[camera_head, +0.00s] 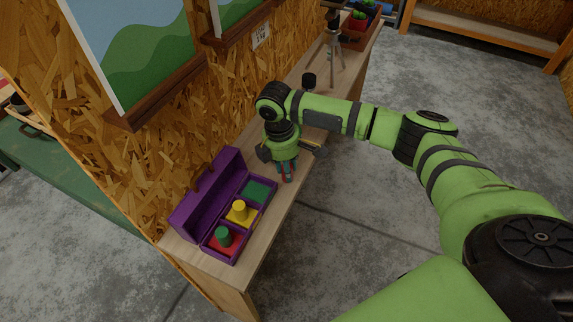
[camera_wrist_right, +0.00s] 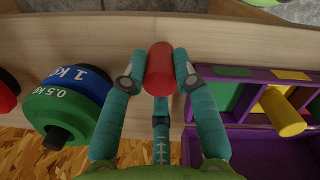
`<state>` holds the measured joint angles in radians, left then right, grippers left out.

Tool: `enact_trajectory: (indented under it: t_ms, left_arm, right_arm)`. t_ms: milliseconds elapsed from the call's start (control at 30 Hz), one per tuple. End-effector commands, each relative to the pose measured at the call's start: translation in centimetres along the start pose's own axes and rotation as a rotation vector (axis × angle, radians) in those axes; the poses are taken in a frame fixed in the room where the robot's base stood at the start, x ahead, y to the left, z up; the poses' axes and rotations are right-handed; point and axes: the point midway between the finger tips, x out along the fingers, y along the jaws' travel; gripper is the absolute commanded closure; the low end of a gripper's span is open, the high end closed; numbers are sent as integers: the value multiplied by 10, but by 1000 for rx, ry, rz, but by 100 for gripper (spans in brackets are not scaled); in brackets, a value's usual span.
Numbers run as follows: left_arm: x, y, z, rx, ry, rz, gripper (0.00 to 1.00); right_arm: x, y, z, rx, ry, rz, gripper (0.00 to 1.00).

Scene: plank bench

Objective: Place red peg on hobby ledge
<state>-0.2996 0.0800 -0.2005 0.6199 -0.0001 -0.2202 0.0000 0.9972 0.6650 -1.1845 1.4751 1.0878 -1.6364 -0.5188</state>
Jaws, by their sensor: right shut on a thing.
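My right gripper (camera_head: 287,172) is above the wooden ledge (camera_head: 210,265), beside the purple box's far end. Its teal fingers are shut on the red peg (camera_wrist_right: 160,68), which shows clearly between the fingertips in the wrist view. In the head view the peg is mostly hidden by the fingers. I cannot tell whether the peg touches the ledge, whose bare wood (camera_wrist_right: 215,45) also shows in the wrist view. My left gripper is not in view.
An open purple box (camera_head: 208,190) has colored compartments; a green peg (camera_head: 223,235) and a yellow peg (camera_head: 240,208) stand in two of them, and the green compartment (camera_head: 257,190) is empty. Blue and green weights (camera_wrist_right: 75,95) lie left in the wrist view. A tripod (camera_head: 333,45) stands farther along.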

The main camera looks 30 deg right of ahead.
Motion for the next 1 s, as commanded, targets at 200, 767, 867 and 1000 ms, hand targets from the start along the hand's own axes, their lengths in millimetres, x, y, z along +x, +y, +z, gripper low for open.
enact_trajectory:
  t_ms: [200,767,867,1000]
  left_arm:
    - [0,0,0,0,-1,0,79]
    - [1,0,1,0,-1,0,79]
    - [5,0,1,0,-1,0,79]
    - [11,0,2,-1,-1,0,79]
  right_arm:
    - [0,0,0,0,1,0,93]
    - [-3,1,0,0,2,2,47]
    - [-15,2,-1,-1,4,5,47]
    - [-43,2,-2,0,5,6,47]
